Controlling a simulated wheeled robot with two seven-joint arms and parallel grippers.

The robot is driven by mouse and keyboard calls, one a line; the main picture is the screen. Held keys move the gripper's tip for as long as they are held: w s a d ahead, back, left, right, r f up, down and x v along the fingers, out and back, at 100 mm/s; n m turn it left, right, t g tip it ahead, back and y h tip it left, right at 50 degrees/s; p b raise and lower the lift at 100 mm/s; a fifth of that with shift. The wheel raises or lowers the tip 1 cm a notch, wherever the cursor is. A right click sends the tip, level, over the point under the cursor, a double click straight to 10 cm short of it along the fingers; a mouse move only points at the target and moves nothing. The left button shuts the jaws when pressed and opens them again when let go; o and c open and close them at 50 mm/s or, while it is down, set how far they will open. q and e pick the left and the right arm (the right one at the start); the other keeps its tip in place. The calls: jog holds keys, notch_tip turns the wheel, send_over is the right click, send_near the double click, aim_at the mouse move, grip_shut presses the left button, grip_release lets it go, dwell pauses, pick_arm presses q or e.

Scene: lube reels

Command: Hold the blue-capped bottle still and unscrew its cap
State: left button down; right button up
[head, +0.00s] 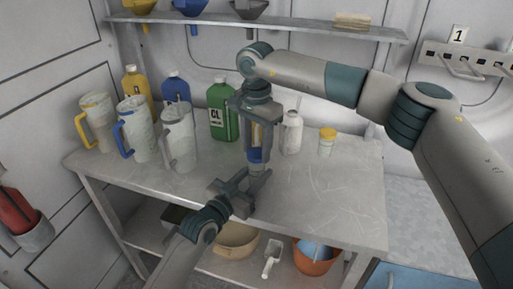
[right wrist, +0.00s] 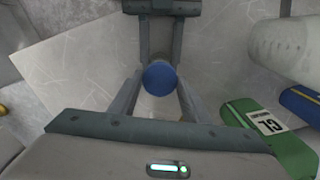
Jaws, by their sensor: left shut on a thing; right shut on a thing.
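The blue cap (head: 254,155) shows between my two grippers above the table. It also shows as a round blue disc in the right wrist view (right wrist: 160,78). My right gripper (head: 257,152) points down from above and is shut on the cap, one finger on each side. My left gripper (head: 250,182) reaches in from the front, low over the table, and is shut on the bottle below the cap. The bottle's body is mostly hidden by the grippers and the cap. It looks upright.
On the metal table (head: 330,205) stand a green CL jug (head: 222,112), several pitchers (head: 180,138) at left, a pale bottle (head: 292,133) and a yellow-lidded jar (head: 327,141). The table's right part is clear. A shelf (head: 300,27) with funnels runs behind.

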aim_at(257, 153)
jog(key=shift+r, duration=0.1)
jog(key=shift+r, duration=1.95)
pick_arm(q)
jog(key=c, duration=1.1)
grip_release()
jog(key=b+v, duration=0.2)
jog(key=v, duration=1)
pick_arm(e)
jog(key=shift+f, duration=0.95)
